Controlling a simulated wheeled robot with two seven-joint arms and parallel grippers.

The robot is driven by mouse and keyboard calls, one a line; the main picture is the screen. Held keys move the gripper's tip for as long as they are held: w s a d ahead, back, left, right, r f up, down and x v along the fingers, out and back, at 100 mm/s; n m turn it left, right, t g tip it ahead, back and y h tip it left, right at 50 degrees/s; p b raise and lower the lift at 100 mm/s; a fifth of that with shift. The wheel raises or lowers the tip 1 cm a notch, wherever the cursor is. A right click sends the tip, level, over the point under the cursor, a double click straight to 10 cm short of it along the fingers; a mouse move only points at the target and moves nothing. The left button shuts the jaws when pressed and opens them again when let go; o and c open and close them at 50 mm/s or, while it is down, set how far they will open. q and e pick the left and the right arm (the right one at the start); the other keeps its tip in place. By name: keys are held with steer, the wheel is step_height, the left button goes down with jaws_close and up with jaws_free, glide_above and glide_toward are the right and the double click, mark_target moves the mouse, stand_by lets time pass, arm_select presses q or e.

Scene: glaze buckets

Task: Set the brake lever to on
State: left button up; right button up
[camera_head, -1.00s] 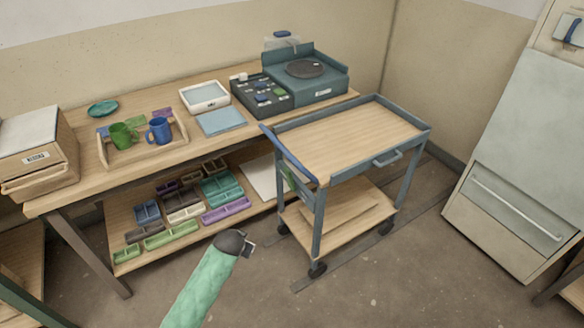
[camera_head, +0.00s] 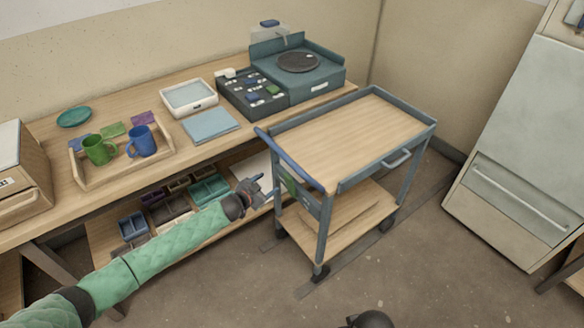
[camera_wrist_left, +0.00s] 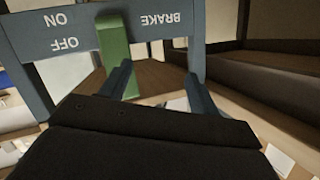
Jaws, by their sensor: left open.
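The green brake lever (camera_head: 290,183) is on the left end of the blue-grey cart (camera_head: 432,128). In the left wrist view the lever (camera_wrist_left: 114,50) stands nearly upright on a panel (camera_wrist_left: 68,32) marked BRAKE, ON and OFF, lettering upside down. It is beside both marks; I cannot tell which it is set to. My left gripper (camera_head: 256,187) is open and just left of the cart end. In the wrist view its fingers (camera_wrist_left: 161,83) point at the panel. The picture-left fingertip overlaps the lever's edge; the gap lies to its right. Contact cannot be told.
The cart's blue handle (camera_head: 290,160) runs above the lever. The workbench (camera_head: 185,165) stands behind my left arm, with mugs, trays and a turntable on top and coloured bins on its lower shelf. Floor (camera_head: 400,270) in front of the cart is clear.

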mark_target(286, 177)
arm_select(q)
steer(key=d+r+h, duration=0.1)
steer(key=h, duration=0.1)
steer(key=s+d+r+g+h, duration=0.1)
steer(key=h, duration=0.1)
steer(key=s+d+r+h, duration=0.1)
steer(key=shift+s+d+r+g+h, duration=0.2)
steer(key=shift+d+r+g+h, duration=0.1)
steer(key=shift+h, duration=0.1)
steer(key=shift+w+d+r+n, duration=0.15)
steer(key=shift+w+d+n, duration=0.05)
steer(key=shift+d+n, duration=0.15)
steer(key=shift+p+x, duration=0.9)
steer(key=shift+x, duration=2.6)
arm_select(e)
steer(key=s+x, duration=0.1)
steer(key=x, duration=0.5)
steer(key=shift+d+f+g, duration=0.35)
steer(key=shift+f+g, duration=0.05)
steer(key=shift+f, duration=0.15)
arm_select(q)
steer(key=c, duration=1.2)
jaws_close()
